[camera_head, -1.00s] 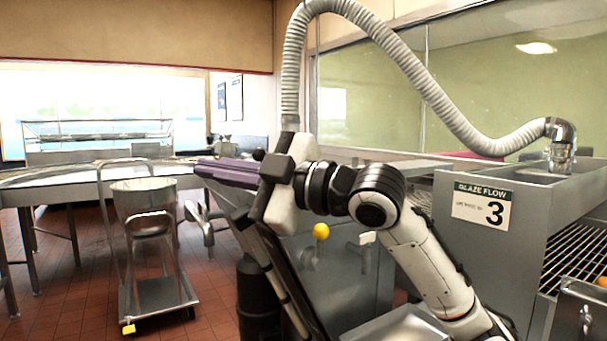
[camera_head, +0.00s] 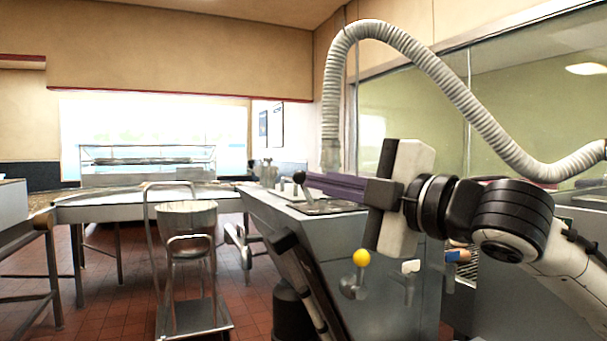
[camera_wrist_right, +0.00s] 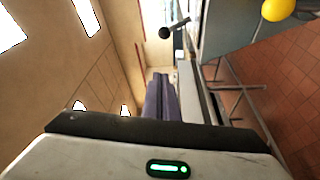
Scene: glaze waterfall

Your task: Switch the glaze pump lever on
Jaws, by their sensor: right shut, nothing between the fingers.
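Two levers show on the grey metal cabinet (camera_head: 400,295); no label tells which is the glaze pump's. One has a black ball knob (camera_head: 299,178) on its top and leans to the left; in the wrist view its knob (camera_wrist_right: 165,32) shows beyond my fingertips. The other has a yellow ball knob (camera_head: 361,258) on the front face; this knob (camera_wrist_right: 277,9) also shows at the wrist view's top right. My right gripper (camera_head: 312,181) has purple fingers, shut and empty, just right of the black-knobbed lever. A gap shows in the wrist view (camera_wrist_right: 158,74). My left gripper is out of view.
A steel cart with a bucket (camera_head: 186,217) stands left of the cabinet. A white-handled tap (camera_head: 410,268) is on the cabinet front, right of the yellow knob. A ribbed hose (camera_head: 450,85) arches overhead. Red tiled floor (camera_head: 110,305) is open at left.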

